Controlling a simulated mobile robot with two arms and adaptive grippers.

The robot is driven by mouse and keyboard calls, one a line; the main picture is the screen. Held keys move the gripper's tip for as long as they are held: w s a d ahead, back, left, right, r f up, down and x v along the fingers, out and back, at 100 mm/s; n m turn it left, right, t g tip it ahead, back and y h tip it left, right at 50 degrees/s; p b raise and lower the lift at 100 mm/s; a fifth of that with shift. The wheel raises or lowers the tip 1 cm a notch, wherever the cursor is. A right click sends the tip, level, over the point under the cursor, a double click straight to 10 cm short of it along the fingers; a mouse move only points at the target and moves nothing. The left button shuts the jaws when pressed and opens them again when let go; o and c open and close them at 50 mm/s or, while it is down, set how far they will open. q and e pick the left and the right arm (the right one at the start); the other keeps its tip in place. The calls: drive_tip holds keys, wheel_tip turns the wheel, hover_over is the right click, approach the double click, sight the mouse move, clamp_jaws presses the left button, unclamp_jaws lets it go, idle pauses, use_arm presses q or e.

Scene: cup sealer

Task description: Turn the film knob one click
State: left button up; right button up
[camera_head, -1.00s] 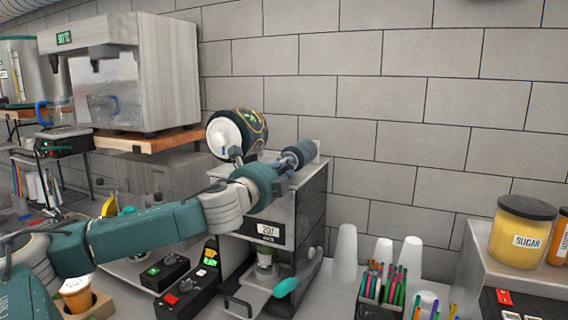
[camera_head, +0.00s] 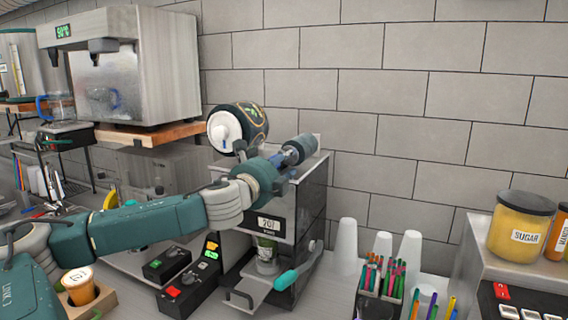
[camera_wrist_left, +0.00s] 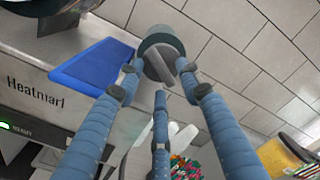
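The cup sealer (camera_head: 312,205) stands against the tiled wall, with a film roll (camera_head: 226,128) above its top at the left. The dark teal film knob (camera_head: 301,146) is at its upper right. In the left wrist view the knob (camera_wrist_left: 161,40) is a round cylinder with a grey grip bar across its face. My left gripper (camera_head: 285,164) reaches over the sealer to the knob. In the wrist view its blue fingers (camera_wrist_left: 161,80) are spread around the grip bar, with gaps visible; contact cannot be told. My right gripper is out of view.
A blue plate (camera_wrist_left: 95,66) lies beside the fingers in the wrist view. A turquoise lever (camera_head: 286,279) sticks out at the sealer's front. White cup stacks (camera_head: 346,245) and a pen box (camera_head: 381,285) stand right of it. A control box (camera_head: 188,290) is at its left.

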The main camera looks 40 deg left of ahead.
use_arm(q)
drive_tip(key=shift+s+r, duration=0.1)
drive_tip(key=shift+s, duration=0.05)
drive_tip(key=v, duration=1.1)
drive_tip(key=shift+s, duration=0.3)
drive_tip(key=shift+d, duration=0.1)
